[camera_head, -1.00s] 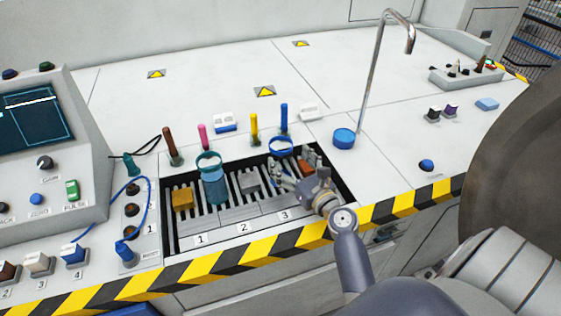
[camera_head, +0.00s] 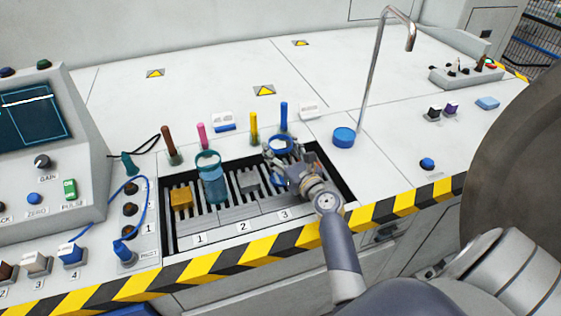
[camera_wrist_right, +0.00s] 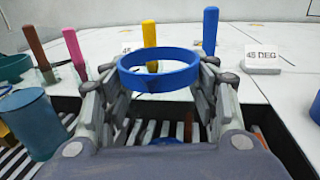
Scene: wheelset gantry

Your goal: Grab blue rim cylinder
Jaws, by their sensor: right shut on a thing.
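The blue rim cylinder (camera_head: 282,138) stands over the slotted tray near slot 3, its clear body mostly hidden behind my fingers. Its bright blue ring also shows in the right wrist view (camera_wrist_right: 160,81), between the two fingers and looking upright. My right gripper (camera_head: 285,157) has its fingers on either side of the cylinder just below the rim and is shut on it. In the wrist view the fingers (camera_wrist_right: 158,98) flank the ring left and right. My left gripper is not in view.
A teal-rimmed cylinder with blue liquid (camera_head: 213,184) stands left in the same tray (camera_head: 168,236). Coloured pegs, including a blue one (camera_head: 284,116), stand behind the tray. A curved metal tap (camera_head: 368,72) rises at the right. The back bench surface is mostly clear.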

